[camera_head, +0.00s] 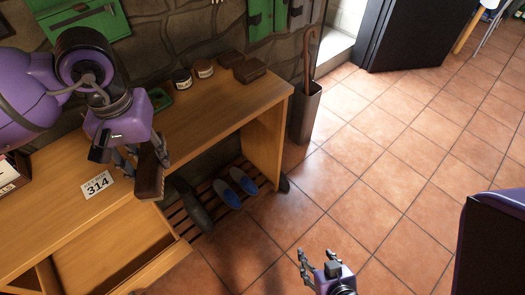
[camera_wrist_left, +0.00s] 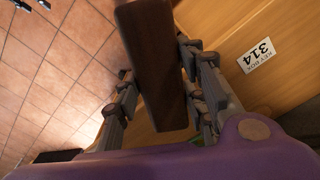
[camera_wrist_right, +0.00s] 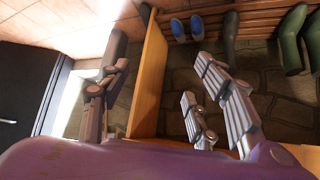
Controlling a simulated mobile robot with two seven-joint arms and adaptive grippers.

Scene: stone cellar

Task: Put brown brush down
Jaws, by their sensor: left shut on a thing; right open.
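The brown brush (camera_head: 149,172) is a dark brown block held upright in my left gripper (camera_head: 140,158), which is shut on it. I cannot tell whether the brush touches the wood. My right gripper (camera_head: 318,262) is open and empty above the tiled floor, away from the bench; its spread fingers show in the right wrist view (camera_wrist_right: 160,100).
On the bench's far part stand two small jars (camera_head: 182,78), a green tray (camera_head: 158,99) and another brown block (camera_head: 250,70). An open drawer (camera_head: 150,262) juts out in front. Blue slippers (camera_head: 228,193) lie on the slatted rack below. An umbrella stand (camera_head: 305,112) stands at the bench's right end.

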